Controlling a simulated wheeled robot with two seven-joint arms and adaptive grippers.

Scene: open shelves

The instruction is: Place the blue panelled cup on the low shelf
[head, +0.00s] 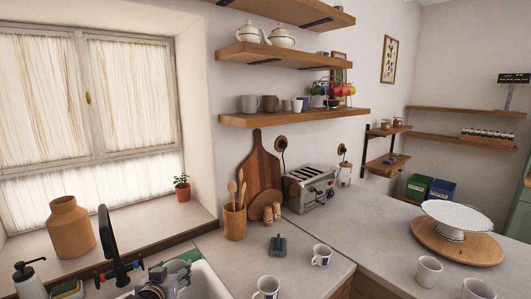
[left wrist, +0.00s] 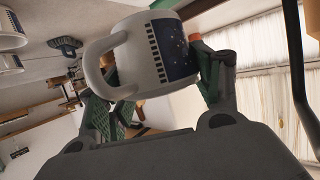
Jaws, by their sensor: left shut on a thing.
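The blue panelled cup (left wrist: 174,52) is white with a dark blue panel and a white handle. It fills the upper middle of the left wrist view. My left gripper (left wrist: 158,88) is shut on it, one finger on each side. In the head view my left gripper (head: 163,282) is low over the sink, and I cannot make out the held cup there. The low shelf (head: 300,118), lowest of the wooden wall shelves, is up and to the right of the gripper and carries cups. My right gripper is not in view.
White mugs with dark panels (head: 321,256) stand on the counter. A black tap (head: 106,240) is left of the gripper. A utensil pot (head: 235,222), a cutting board (head: 263,165) and a toaster (head: 311,188) stand below the shelf. Cups crowd the shelf; its left front end looks bare.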

